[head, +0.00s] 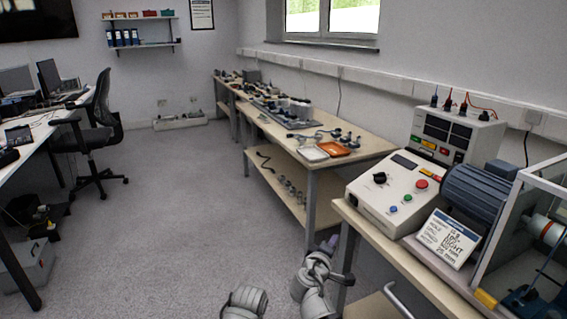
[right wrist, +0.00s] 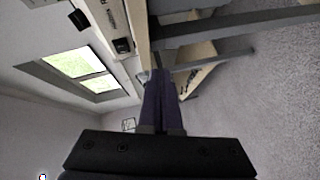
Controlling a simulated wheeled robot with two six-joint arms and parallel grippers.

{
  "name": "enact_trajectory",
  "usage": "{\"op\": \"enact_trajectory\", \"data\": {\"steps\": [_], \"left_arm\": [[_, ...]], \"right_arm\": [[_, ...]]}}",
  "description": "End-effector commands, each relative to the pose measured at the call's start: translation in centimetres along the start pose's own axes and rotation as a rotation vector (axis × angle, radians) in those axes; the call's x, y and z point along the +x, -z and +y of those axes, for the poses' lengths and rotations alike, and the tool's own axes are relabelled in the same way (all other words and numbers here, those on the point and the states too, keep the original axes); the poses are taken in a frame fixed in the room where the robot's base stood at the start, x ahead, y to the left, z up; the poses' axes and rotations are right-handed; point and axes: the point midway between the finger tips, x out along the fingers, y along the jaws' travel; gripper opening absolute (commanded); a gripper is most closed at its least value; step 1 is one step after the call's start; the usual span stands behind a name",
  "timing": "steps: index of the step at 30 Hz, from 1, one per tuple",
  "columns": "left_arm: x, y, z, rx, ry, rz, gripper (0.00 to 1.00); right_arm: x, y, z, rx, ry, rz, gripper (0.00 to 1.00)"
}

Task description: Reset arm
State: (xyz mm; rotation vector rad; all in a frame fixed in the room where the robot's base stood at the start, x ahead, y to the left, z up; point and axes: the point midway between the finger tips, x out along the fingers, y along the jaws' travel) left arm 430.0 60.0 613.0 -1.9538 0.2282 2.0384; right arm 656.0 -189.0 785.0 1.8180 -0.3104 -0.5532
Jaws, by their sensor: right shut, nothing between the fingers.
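My right gripper (head: 328,245) shows at the bottom middle of the head view, beside the near bench's left edge. Its arm rises from the bottom edge of the picture. In the right wrist view its dark purple fingers (right wrist: 162,102) lie close together, shut, with nothing between them. My left gripper does not show in the head view. A pale arm link of mine shows at the bottom, left of the right arm.
The near bench (head: 385,262) carries a control box (head: 375,200) with buttons, a blue motor (head: 483,190) and a white sign (head: 450,238). A longer bench (head: 372,150) with tools runs behind it. A black chair (head: 92,135) stands left. The grey floor (head: 190,220) between is clear.

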Motion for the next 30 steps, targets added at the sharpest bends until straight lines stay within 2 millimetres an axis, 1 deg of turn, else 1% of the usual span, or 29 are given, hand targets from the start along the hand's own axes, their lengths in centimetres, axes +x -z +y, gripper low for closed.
{"op": "enact_trajectory", "data": {"steps": [1, 2, 3, 4, 5, 6, 8, 9, 11, 12, 14, 15, 17, 18, 20, 21, 26, 29, 30], "left_arm": [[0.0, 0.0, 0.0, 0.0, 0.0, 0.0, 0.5], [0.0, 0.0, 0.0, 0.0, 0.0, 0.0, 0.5], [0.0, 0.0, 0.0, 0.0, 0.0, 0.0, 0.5], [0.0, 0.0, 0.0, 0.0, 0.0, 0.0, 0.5], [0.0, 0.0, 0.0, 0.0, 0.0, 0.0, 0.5], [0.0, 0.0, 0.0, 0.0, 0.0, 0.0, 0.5], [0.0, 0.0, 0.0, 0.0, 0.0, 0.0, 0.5], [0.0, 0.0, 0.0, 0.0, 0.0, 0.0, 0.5], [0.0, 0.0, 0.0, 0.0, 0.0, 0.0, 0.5], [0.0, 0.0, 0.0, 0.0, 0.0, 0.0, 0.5], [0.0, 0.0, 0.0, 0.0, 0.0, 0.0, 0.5], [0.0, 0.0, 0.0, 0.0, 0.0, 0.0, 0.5], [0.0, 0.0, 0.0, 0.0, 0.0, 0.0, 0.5], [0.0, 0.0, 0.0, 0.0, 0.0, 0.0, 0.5], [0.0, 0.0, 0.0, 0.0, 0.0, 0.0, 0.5], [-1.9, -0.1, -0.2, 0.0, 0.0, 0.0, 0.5], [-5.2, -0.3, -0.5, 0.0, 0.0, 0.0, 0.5], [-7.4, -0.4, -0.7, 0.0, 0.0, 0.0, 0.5], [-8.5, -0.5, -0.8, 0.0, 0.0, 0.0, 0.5]], "right_arm": [[-0.8, -1.3, -2.1, 0.075, 0.083, -0.073, 0.0], [-1.3, -2.0, -3.5, 0.119, 0.138, -0.119, 0.0], [-2.3, -2.9, -5.5, 0.171, 0.216, -0.181, 0.0], [-3.1, -3.5, -7.0, 0.206, 0.276, -0.227, 0.0], [-4.0, -4.0, -8.5, 0.237, 0.338, -0.271, 0.0], [-5.4, -4.5, -10.4, 0.271, 0.419, -0.326, 0.0], [-7.5, -5.0, -13.0, 0.309, 0.535, -0.401, 0.0], [-9.0, -5.2, -14.5, 0.327, 0.608, -0.445, 0.0], [-11.3, -5.4, -16.4, 0.344, 0.71, -0.503, 0.0], [-12.8, -5.4, -17.5, 0.351, 0.774, -0.537, 0.0], [-14.9, -5.4, -18.9, 0.357, 0.865, -0.584, 0.0], [-16.4, -5.4, -19.7, 0.357, 0.925, -0.613, 0.0], [-18.6, -5.3, -20.6, 0.352, 1.01, -0.651, 0.0], [-20.1, -5.2, -21.2, 0.347, 1.067, -0.676, 0.0], [-22.3, -5.1, -21.9, 0.335, 1.151, -0.711, 0.0], [-22.3, -4.7, -19.9, 0.339, 1.139, -0.707, 0.0], [-22.9, -3.9, -16.8, 0.34, 1.134, -0.705, 0.0], [-23.3, -3.4, -14.6, 0.341, 1.133, -0.704, 0.0], [-23.5, -3.1, -13.6, 0.341, 1.132, -0.704, 0.0]]}}
